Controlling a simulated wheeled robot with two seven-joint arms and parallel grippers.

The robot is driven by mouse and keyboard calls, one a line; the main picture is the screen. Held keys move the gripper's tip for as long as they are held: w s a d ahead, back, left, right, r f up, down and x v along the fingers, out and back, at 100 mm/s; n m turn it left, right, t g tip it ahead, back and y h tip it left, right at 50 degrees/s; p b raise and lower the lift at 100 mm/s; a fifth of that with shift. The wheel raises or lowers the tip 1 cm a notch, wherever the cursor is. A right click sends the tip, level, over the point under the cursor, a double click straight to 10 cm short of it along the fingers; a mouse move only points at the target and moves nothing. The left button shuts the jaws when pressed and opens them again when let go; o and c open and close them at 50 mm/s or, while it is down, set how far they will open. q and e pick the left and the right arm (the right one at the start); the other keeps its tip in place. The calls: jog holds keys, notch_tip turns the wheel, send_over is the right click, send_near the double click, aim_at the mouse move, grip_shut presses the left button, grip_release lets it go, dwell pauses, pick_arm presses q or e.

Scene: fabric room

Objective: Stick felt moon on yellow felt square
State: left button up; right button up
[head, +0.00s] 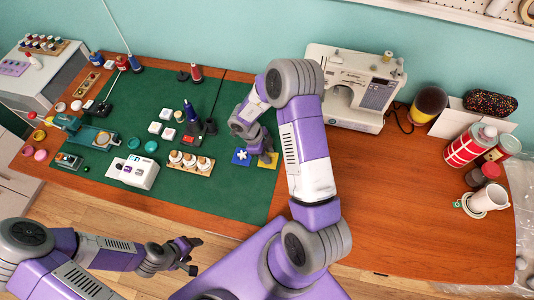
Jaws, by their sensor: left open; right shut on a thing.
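The yellow felt square (270,163) lies on the green mat, partly covered by my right gripper. A blue felt square (241,157) with a white felt shape on it lies just to its left. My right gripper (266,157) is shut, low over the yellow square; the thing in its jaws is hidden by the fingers. No felt moon shows clearly elsewhere, so the held piece is probably the moon. I cannot tell whether it touches the square. My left gripper (192,257) is open and empty, in front of the table's near edge.
The green cutting mat (225,200) covers the table's left half. A rack of white jars (190,162) and a white box (132,171) stand left of the squares. A sewing machine (352,85) stands behind right. The table (400,220) is bare at right front.

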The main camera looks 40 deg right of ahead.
jog(key=shift+f, duration=0.55)
dwell(1.2)
jog(key=o, duration=1.1)
jog(key=shift+r, duration=0.1)
jog(key=p+v, duration=0.1)
jog(key=v, duration=0.6)
jog(key=shift+r+p, duration=0.2)
jog(key=shift+p, duration=0.15)
jog(key=shift+w+a, duration=0.1)
jog(key=shift+w, duration=0.05)
